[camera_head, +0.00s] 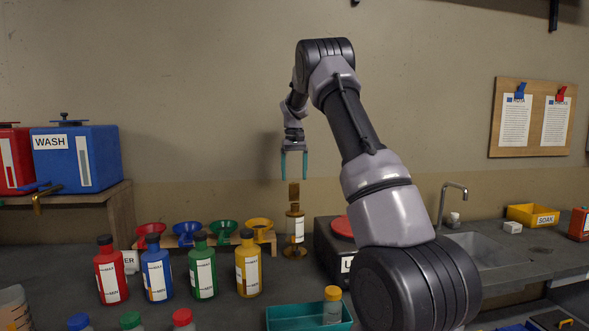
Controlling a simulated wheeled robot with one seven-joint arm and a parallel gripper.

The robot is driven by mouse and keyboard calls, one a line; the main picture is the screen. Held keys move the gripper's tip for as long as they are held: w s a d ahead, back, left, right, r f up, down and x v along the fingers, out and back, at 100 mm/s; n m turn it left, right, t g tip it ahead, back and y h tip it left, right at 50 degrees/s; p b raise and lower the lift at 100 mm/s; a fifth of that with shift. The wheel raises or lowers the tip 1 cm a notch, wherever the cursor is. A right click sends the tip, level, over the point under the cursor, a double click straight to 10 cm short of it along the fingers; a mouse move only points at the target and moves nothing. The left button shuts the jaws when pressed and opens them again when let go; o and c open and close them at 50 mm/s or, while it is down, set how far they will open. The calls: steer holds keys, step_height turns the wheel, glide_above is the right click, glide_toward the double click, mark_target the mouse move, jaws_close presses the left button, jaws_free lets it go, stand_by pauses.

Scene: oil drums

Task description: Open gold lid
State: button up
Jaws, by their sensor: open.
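A small gold vessel (295,230) with a white label stands on the counter near the middle. A flat gold piece (294,194), which looks like its lid, shows upright at the top of the vessel. I cannot tell how it is joined to the vessel. My gripper (294,177) points down just above the gold piece. Its two teal fingers are apart with nothing between them, and they look clear of the gold piece. A yellow bottle (248,268) with a dark cap stands to the left of the vessel.
Red (111,275), blue (156,274) and green (203,272) bottles stand to the left, with coloured funnels (187,231) on a rack behind. A dark box with a red top (342,227) is right of the vessel. A teal tray (285,319) is in front. Air around the gripper is clear.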

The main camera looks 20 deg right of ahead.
mark_target(294, 190)
steer(key=shift+f, duration=3.3)
steer(key=c, duration=0.8)
steer(key=shift+w, duration=0.15)
steer(key=shift+w+d, duration=0.1)
steer(key=shift+w, duration=0.55)
